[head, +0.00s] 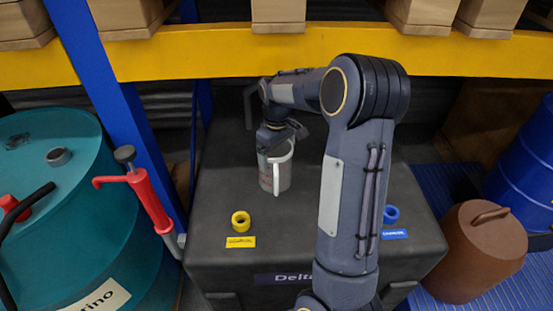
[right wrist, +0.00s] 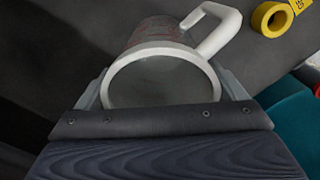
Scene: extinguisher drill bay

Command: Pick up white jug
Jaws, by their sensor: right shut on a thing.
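The white jug (head: 268,174) is a clear measuring jug with a white rim, a white handle and red markings. In the right wrist view the jug's round white rim (right wrist: 165,52) lies between the two fingers, with the handle toward the upper right. I cannot tell whether the jug's base touches the case. My left gripper is not in view.
The dark case (head: 225,215) holds a yellow ring (head: 240,221) at front left and a blue ring (head: 391,214) at right. A teal drum (head: 60,190) with a red pump (head: 148,198) stands left. A brown canister (head: 484,255) and blue drum (head: 530,160) stand right. A yellow shelf beam (head: 200,58) crosses behind.

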